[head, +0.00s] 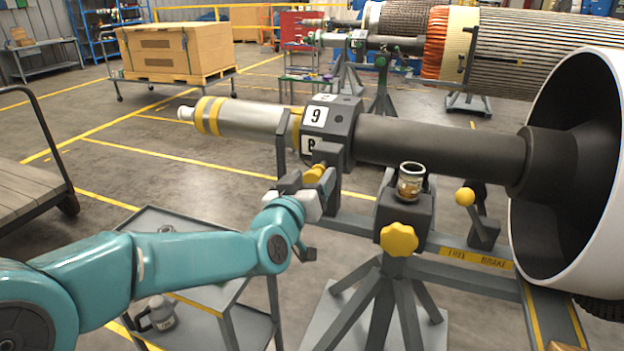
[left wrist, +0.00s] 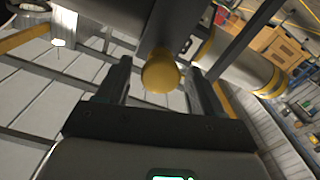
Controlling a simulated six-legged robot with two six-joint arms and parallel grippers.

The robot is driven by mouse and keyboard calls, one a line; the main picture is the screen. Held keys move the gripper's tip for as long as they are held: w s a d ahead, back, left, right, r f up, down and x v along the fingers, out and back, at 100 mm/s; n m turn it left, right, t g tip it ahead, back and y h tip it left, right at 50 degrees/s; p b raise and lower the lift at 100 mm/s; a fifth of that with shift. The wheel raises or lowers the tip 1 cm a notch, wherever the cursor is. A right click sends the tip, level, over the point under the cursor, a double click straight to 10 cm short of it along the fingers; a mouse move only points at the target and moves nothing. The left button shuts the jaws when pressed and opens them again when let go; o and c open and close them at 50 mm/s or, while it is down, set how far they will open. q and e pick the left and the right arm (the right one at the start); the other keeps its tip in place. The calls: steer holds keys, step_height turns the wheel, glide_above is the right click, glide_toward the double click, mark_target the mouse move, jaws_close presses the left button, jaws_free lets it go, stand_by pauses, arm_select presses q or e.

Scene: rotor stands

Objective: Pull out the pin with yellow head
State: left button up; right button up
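The pin's yellow head (head: 316,172) sticks out below the dark block (head: 333,120) marked 9 on the rotor shaft. Its shank is hidden in the block. My left gripper (head: 306,184) is at the yellow head, below the block. In the left wrist view the round yellow head (left wrist: 160,74) shows between the two dark fingers of my left gripper (left wrist: 158,84), with a visible gap on each side. The fingers are open and hold nothing. My right gripper is not in view.
A yellow-ball lever (head: 465,197) stands by the FREE BRAKE label. A grey cart (head: 180,225) with a jug (head: 157,314) is below my arm.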

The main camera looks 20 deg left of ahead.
arm_select(q)
steer(key=shift+w+f, duration=0.15)
steer(key=shift+w, duration=0.1)
steer(key=s, duration=1.6)
steer(key=shift+s+a, duration=0.25)
